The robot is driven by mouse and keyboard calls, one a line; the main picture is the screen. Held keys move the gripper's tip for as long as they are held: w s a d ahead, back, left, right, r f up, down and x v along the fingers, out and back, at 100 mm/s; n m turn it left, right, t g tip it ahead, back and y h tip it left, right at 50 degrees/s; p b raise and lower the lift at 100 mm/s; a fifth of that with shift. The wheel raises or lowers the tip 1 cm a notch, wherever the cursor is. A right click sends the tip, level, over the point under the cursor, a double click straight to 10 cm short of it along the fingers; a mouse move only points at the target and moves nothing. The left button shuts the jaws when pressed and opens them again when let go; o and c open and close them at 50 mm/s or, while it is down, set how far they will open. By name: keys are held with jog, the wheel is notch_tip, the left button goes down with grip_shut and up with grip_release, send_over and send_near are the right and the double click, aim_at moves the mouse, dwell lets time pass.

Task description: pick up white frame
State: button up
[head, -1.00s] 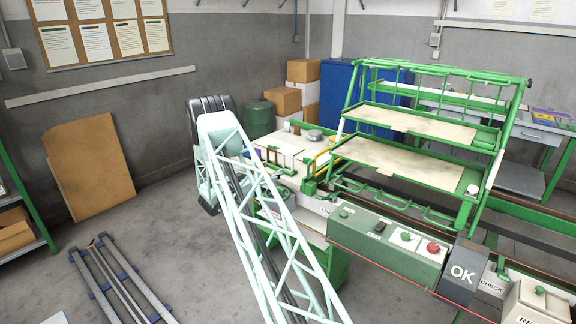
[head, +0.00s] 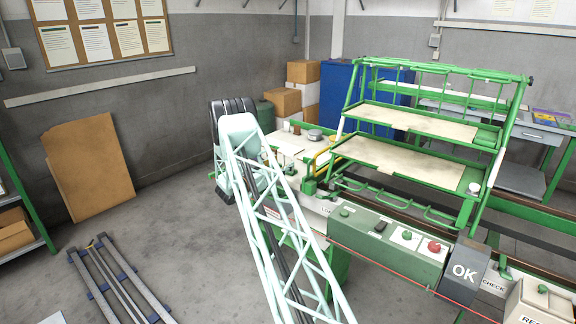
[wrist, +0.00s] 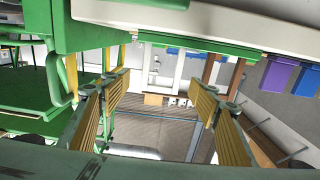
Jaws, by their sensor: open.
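A white frame (wrist: 180,70) of narrow upright bars shows in the wrist view, beyond and between my fingertips. The wrist picture looks upside down, with the bench edge across the top. My gripper (wrist: 160,97) is open and empty, its yellow ribbed pads wide apart on either side of the frame in the picture. I see no contact with it. In the head view my arm covers the gripper and part of the bench top, and I cannot make out the frame clearly there.
Brown bars (wrist: 236,75) stand beside the frame, with purple (wrist: 281,76) and blue (wrist: 307,80) pieces farther right. A yellow hoop (head: 322,160) stands on the green bench near the tiered green rack (head: 430,120).

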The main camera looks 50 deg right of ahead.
jog(key=shift+d, duration=0.15)
jog(key=shift+d+r+b, duration=0.15)
jog(key=shift+d+b, duration=0.65)
jog(key=shift+d, duration=1.7)
jog(key=shift+c, duration=0.9)
jog(key=c, duration=0.7)
